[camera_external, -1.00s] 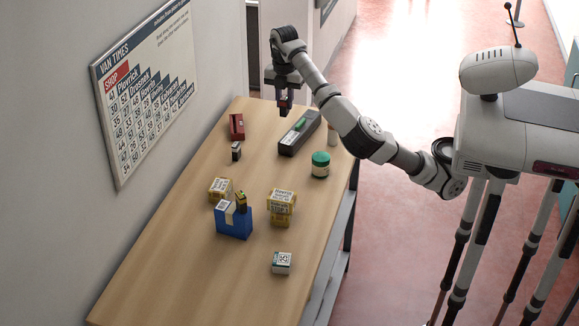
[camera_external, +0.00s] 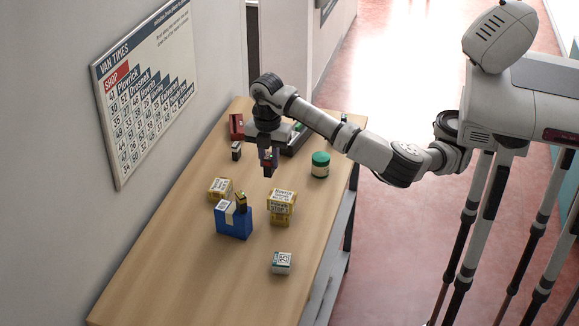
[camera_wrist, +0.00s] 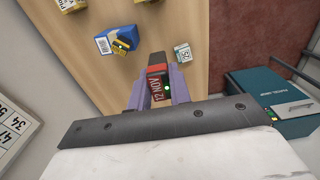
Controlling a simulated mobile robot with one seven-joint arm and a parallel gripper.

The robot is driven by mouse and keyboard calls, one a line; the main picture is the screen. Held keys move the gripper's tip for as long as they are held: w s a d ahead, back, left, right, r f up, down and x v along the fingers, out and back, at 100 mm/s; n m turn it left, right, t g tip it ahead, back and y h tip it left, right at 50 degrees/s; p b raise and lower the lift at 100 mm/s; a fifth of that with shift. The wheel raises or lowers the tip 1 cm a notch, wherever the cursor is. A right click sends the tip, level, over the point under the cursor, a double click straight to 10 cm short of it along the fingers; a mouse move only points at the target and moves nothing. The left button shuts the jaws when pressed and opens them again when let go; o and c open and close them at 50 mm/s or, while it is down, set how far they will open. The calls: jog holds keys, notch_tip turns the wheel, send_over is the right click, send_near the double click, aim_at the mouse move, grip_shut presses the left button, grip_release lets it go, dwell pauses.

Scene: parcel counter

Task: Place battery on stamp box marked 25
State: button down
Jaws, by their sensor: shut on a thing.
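My gripper (camera_external: 268,172) is shut on a small dark block with a red lettered face, which seems to be the battery (camera_wrist: 157,88). I hold it above the table, behind the stacked yellow boxes in the external view. The stamp box marked 25 (camera_external: 282,263) is a small white box with a greenish side. It stands alone on the near part of the table, apart from my gripper. The wrist view shows my fingertips (camera_wrist: 156,75) on either side of the held block.
A yellow box stack (camera_external: 281,206) and a blue box (camera_external: 234,221) with a small black-and-yellow item on it stand nearby. Another yellow box (camera_external: 220,187), a green-lidded jar (camera_external: 320,164) and a red item (camera_external: 236,126) are around. The table's (camera_external: 190,285) near left is clear.

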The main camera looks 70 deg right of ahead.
jog(key=s+a+p, duration=0.3)
jog(key=s+a, duration=0.3)
jog(key=a, duration=0.3)
jog(key=b, duration=1.4)
send_over(282, 258)
notch_tip(282, 258, down, 21)
jog(key=shift+f, duration=0.1)
jog(key=shift+f, duration=0.15)
jog(key=c, duration=1.3)
grip_release()
